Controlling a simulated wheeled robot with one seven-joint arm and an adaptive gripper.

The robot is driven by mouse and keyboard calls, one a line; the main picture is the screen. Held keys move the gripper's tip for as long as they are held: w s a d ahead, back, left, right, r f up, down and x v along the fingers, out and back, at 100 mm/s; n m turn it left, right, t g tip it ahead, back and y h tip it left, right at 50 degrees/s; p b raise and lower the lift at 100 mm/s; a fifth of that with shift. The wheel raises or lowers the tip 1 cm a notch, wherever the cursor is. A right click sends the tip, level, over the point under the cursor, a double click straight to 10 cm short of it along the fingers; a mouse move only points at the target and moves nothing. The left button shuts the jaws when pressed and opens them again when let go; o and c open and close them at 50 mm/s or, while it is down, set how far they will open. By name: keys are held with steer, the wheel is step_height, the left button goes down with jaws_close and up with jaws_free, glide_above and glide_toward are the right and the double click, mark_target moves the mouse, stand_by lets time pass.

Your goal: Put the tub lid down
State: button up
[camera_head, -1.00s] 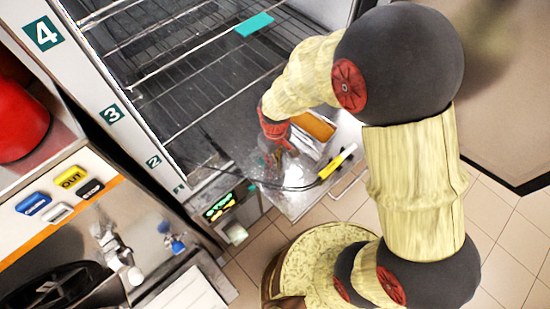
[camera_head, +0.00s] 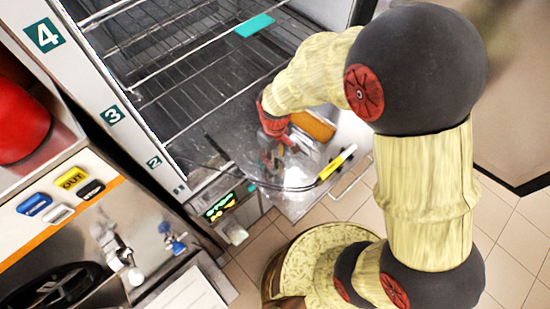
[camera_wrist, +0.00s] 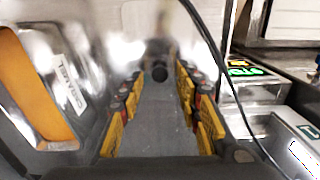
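My gripper (camera_head: 278,160) reaches down over the metal surface in front of the freezer racks. In the wrist view its yellow-padded fingers (camera_wrist: 163,105) stand apart with a smooth grey surface between them. I see nothing clearly clasped. A metal tub with orange contents (camera_head: 318,125) sits just right of the gripper. In the wrist view the orange contents (camera_wrist: 32,90) show at the left, beside a white label (camera_wrist: 68,88). I cannot pick out the tub lid for certain; the grey surface between the fingers may be part of it or the metal below.
A dark cable (camera_wrist: 215,55) runs close past my gripper. A yellow-and-black handle (camera_head: 338,162) lies at its right end in the head view. Wire racks (camera_head: 200,75) carry a teal piece (camera_head: 255,25). A green-lit display (camera_head: 220,207) stands below left of the gripper.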

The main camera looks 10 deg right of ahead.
steer(key=s+d+r+m+t, duration=0.1)
steer(key=s+d+r, duration=0.15)
steer(key=r, duration=0.85)
steer(key=s+d+r+m+t, duration=0.15)
steer(key=d+r, duration=0.25)
steer(key=r, duration=0.6)
steer(key=s+d+r+m+t, duration=0.3)
steer(key=s+d+r+m, duration=0.1)
steer(key=s+r, duration=0.4)
steer(key=shift+s+d+r+p, duration=0.2)
steer(key=shift+d+r+p, duration=0.2)
steer(key=shift+d, duration=0.4)
